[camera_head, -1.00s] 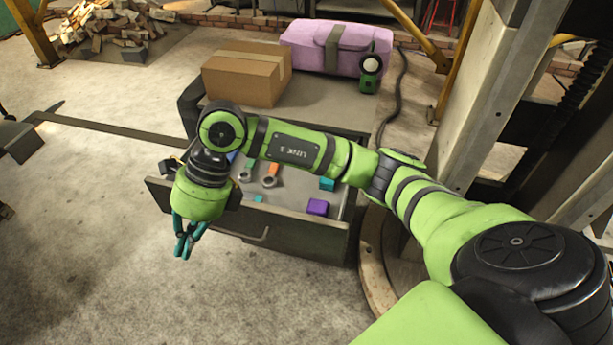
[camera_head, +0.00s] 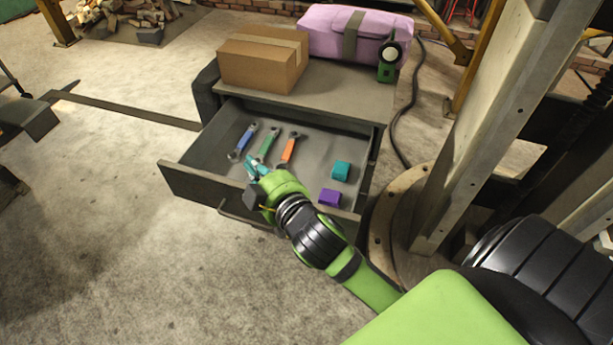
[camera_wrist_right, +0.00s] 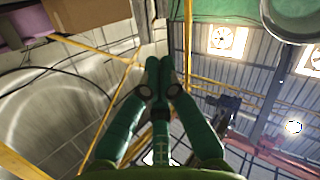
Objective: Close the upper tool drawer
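The upper tool drawer (camera_head: 187,187) stands pulled out of a grey cabinet (camera_head: 335,92) in the head view. Inside lie a blue wrench (camera_head: 243,140), a green wrench (camera_head: 268,144), an orange wrench (camera_head: 289,149), a teal block (camera_head: 341,171) and a purple block (camera_head: 330,197). My right gripper (camera_head: 254,166) appears over the drawer's front part, its wrist hiding the middle of the front panel. Its height above the drawer is unclear. In the right wrist view its teal fingers (camera_wrist_right: 159,66) are together with nothing between them. My left gripper is out of view.
A cardboard box (camera_head: 262,60), a pink case (camera_head: 352,32) and a green device (camera_head: 388,64) stand on the cabinet top. A pale column (camera_head: 470,130) rises at right, with a black cable (camera_head: 410,100) beside it.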

